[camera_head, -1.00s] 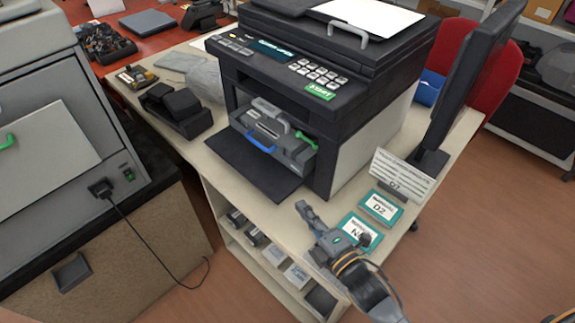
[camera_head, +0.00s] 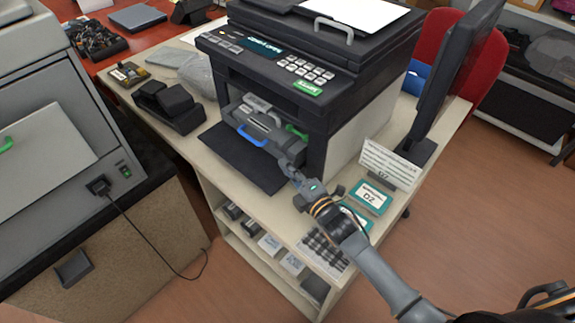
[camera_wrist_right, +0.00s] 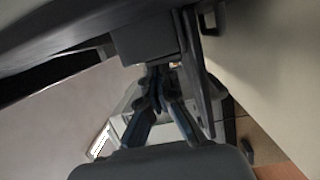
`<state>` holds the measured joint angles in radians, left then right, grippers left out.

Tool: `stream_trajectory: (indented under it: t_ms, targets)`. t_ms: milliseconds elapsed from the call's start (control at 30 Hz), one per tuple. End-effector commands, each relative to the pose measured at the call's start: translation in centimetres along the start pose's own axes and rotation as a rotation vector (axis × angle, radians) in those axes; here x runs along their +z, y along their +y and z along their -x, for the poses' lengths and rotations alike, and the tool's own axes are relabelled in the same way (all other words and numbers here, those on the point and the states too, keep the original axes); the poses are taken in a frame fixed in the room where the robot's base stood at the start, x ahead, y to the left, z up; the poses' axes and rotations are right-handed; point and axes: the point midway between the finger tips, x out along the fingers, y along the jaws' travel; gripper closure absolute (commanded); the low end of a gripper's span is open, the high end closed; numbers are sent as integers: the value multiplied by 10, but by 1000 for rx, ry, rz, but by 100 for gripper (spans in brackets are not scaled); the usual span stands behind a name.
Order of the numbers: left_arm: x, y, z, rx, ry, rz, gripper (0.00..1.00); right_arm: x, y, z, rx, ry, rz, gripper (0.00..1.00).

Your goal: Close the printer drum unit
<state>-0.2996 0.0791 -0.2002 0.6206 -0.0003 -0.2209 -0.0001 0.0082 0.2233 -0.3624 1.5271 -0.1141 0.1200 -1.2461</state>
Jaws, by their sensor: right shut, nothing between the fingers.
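The black printer (camera_head: 300,60) stands on the cream table with its front flap (camera_head: 243,157) folded down. The grey drum unit (camera_head: 262,125), with a blue handle (camera_head: 252,137) and a green lever (camera_head: 297,132), sticks out of the front opening. My right gripper (camera_head: 287,166) is shut and empty, with its tips at the lower right front corner of the drum unit. In the right wrist view the closed fingertips (camera_wrist_right: 158,75) are right up against a dark grey block; I cannot tell whether they touch it. My left gripper is not in view.
A monitor (camera_head: 450,85) stands at the right. A black device (camera_head: 168,106) sits left of the printer. A grey machine (camera_head: 60,130) is at the far left.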

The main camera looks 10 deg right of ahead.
Motion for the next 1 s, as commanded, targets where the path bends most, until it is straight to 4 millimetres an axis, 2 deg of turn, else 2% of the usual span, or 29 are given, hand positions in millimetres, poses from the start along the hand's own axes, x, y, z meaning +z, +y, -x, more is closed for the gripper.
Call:
stream_trajectory:
  t_ms: [267,600,1000]
  targets:
    - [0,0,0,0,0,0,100,1,0,0,0,0,0,100]
    - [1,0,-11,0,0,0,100,46,-2,-11,0,0,3,100]
    - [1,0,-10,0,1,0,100,47,0,-12,0,0,-1,100]
